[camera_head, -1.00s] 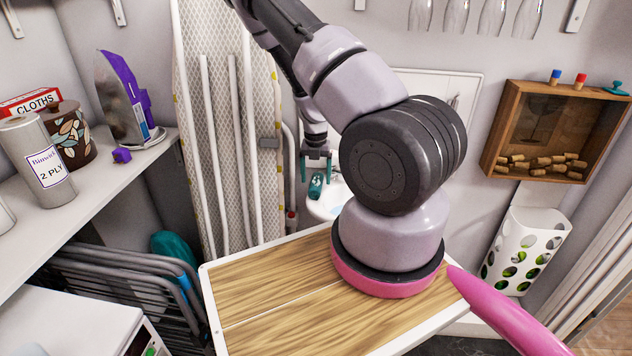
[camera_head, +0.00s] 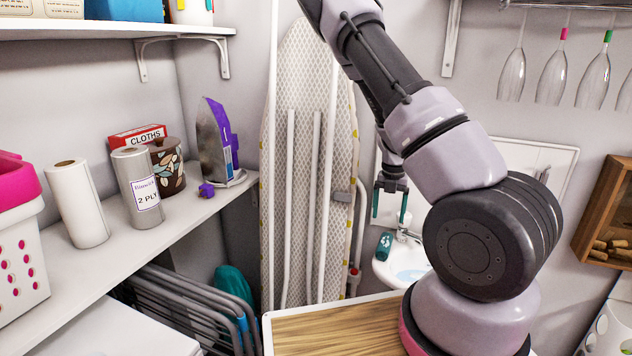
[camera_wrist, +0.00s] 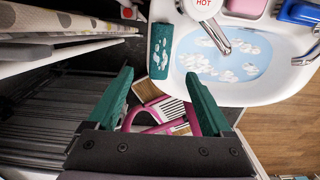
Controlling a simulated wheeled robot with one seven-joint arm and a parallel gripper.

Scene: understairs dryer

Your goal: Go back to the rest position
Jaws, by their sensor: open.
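My gripper (camera_head: 390,205) has two teal fingers that stand apart with nothing between them. It hangs from my arm in front of the back wall, above the small white sink (camera_head: 408,268). In the wrist view my gripper (camera_wrist: 158,78) is open and points past the sink's edge. The sink (camera_wrist: 235,92) shows there at the upper right. A teal object (camera_head: 384,246) with a white pattern sits at the sink's left side, below the fingers. It also shows in the wrist view (camera_wrist: 161,52), just beyond the fingertips.
An ironing board (camera_head: 305,150) leans against the back wall. A shelf at left holds paper rolls (camera_head: 140,190) and an iron (camera_head: 215,145). Glasses (camera_head: 552,75) hang at upper right. A wooden tabletop (camera_head: 335,330) stands in front.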

